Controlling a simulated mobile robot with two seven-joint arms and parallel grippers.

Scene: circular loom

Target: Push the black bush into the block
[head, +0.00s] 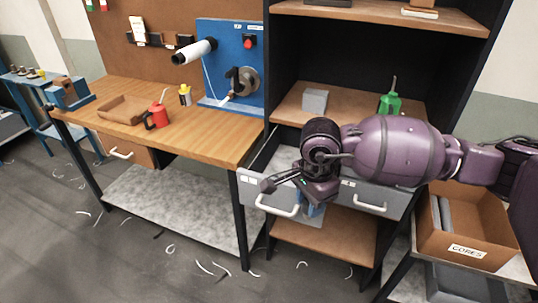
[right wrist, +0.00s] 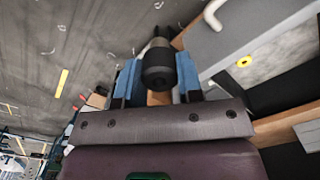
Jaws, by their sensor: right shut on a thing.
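My right gripper (head: 312,208) hangs in front of the drawers of the dark cabinet, with its blue fingers pointing down. In the right wrist view its blue fingers (right wrist: 159,80) are shut on a dark cylindrical piece (right wrist: 158,66), black at the near end. I cannot tell whether this piece is the black bush. A grey block (head: 315,100) sits on the cabinet shelf behind the arm, clear of the gripper. I cannot tell whether it is the task's block. No other black bush can be made out. My left gripper is not in view.
A green bottle (head: 390,103) is on the shelf. A cardboard box (head: 468,251) stands at right. The wooden bench (head: 205,135) holds a red can (head: 158,116) and tray.

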